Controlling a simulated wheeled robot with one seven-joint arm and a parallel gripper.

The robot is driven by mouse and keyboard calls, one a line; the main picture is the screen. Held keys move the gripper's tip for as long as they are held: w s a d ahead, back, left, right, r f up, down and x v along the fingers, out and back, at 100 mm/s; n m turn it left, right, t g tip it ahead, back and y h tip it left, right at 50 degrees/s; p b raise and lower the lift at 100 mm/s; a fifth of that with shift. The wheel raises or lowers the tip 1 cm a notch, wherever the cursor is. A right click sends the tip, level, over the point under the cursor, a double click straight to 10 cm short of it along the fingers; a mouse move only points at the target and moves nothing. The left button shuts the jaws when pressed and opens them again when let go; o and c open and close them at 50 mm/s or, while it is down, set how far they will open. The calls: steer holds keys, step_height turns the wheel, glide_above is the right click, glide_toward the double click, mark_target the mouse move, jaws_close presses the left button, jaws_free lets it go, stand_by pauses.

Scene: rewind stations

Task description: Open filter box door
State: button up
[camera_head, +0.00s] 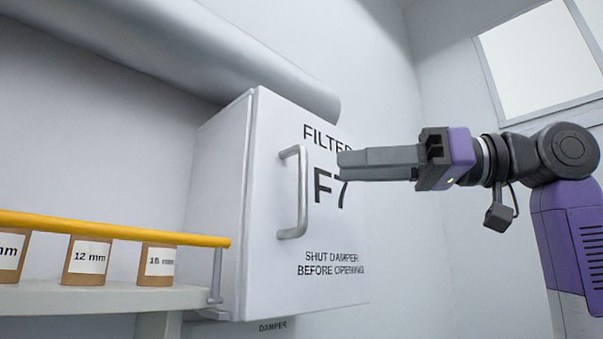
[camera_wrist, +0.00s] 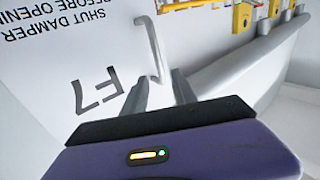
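The white filter box (camera_head: 220,190) is on the wall, and its front door (camera_head: 275,265) reads "FILTER F7" and "SHUT DAMPER BEFORE OPENING". The door looks shut. A grey bar handle (camera_head: 303,190) stands upright near the door's left edge. My gripper (camera_head: 343,163) is in front of the door, to the right of the handle, and covers part of the lettering. In the wrist view, the picture is turned over; the two fingers are apart with nothing between them, and the handle (camera_wrist: 153,45) lies just beyond their tips. I see no contact with it.
A grey duct (camera_head: 200,50) runs above the box. At left, a yellow rail (camera_head: 110,231) passes in front of a shelf (camera_head: 100,298) with several brown cores, such as one marked 12 mm (camera_head: 88,258). A "DAMPER" label (camera_head: 272,326) shows below the box. A window (camera_head: 540,55) is at right.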

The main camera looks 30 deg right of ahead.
mark_target(303, 175)
steer(key=shift+f+p+x, duration=0.2)
steer(key=shift+p+x, duration=0.35)
steer(key=shift+x, duration=1.4)
steer(key=shift+f+p+x, duration=0.25)
steer(key=shift+p+x, duration=0.25)
steer(key=shift+x, duration=1.5)
jaws_close()
